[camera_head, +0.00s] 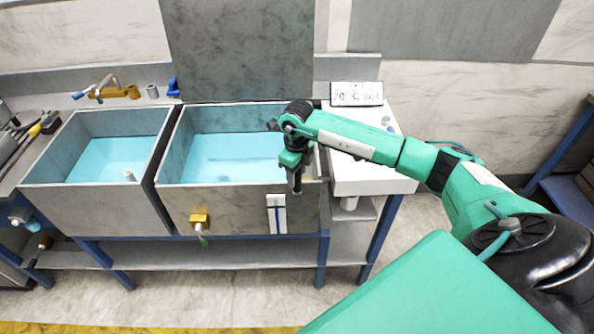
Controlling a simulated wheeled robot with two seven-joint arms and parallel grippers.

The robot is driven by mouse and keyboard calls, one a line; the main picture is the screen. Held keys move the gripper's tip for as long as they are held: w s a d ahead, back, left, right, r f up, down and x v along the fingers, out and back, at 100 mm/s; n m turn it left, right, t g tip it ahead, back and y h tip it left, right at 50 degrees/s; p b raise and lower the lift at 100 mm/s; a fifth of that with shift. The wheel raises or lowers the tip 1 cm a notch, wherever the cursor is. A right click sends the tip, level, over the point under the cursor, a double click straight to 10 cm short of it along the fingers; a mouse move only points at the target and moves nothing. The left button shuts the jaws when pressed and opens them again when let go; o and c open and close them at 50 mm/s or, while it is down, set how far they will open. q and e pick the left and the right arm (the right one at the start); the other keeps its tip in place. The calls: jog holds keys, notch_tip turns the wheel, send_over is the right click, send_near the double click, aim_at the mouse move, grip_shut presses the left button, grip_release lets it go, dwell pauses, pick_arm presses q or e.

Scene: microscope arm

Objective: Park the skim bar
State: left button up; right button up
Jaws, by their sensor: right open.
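My right gripper (296,186) points down over the front wall of the right-hand tank (172,190), near that tank's front right corner. Its jaws are open, but the fingertips are small and dark, so I cannot tell whether anything stands between them. The right-hand tank holds pale blue liquid (228,158). I cannot pick out a skim bar for certain; my right wrist and forearm cover the tank's right end. My left gripper is not in view.
A left-hand tank (95,208) also holds blue liquid. A white gauge strip (277,216) and a brass valve (199,219) are on the right-hand tank's front. A white side counter (372,186) carries a temperature sign (356,94). A blue-legged frame (322,258) stands beneath.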

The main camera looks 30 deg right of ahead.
jog(key=shift+f, duration=0.55)
grip_shut()
